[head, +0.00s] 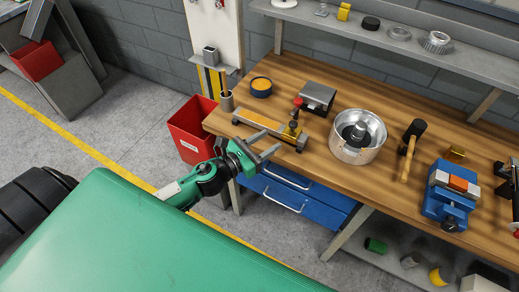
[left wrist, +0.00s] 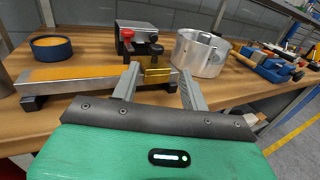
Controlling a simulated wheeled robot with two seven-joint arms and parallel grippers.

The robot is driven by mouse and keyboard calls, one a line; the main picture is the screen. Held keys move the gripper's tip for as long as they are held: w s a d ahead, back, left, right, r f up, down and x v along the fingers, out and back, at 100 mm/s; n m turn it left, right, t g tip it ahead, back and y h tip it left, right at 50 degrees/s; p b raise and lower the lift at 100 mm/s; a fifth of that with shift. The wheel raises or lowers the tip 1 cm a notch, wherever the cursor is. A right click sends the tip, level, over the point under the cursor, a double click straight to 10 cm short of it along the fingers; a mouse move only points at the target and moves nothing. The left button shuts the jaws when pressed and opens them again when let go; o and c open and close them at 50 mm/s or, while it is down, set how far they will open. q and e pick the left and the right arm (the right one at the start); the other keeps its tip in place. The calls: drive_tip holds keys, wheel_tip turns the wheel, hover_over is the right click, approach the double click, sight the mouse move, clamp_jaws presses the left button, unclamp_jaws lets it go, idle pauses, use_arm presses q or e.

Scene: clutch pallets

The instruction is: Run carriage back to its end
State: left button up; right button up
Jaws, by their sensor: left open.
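A long low rail with an orange-yellow top (head: 262,122) lies near the front edge of the wooden bench. A small brass-coloured carriage (head: 292,130) with a dark knob sits toward its right end. In the left wrist view the rail (left wrist: 75,76) runs in from the left, and the carriage (left wrist: 155,64) shows beyond the gap between my fingers. My left gripper (head: 266,144) is open and empty, in front of the bench edge below the rail. Its fingers (left wrist: 160,82) point toward the carriage and appear apart from it. My right gripper is not in view.
Behind the rail stand a grey box (head: 319,96) with a red knob and a blue round tin (head: 261,87). A metal pan (head: 357,135), a mallet (head: 409,148) and a blue vise (head: 449,195) are to the right. A red bin (head: 192,128) stands left of the bench.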

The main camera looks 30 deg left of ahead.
use_arm(q)
drive_tip(key=shift+b+v, duration=0.3)
drive_tip(key=shift+v, duration=0.9)
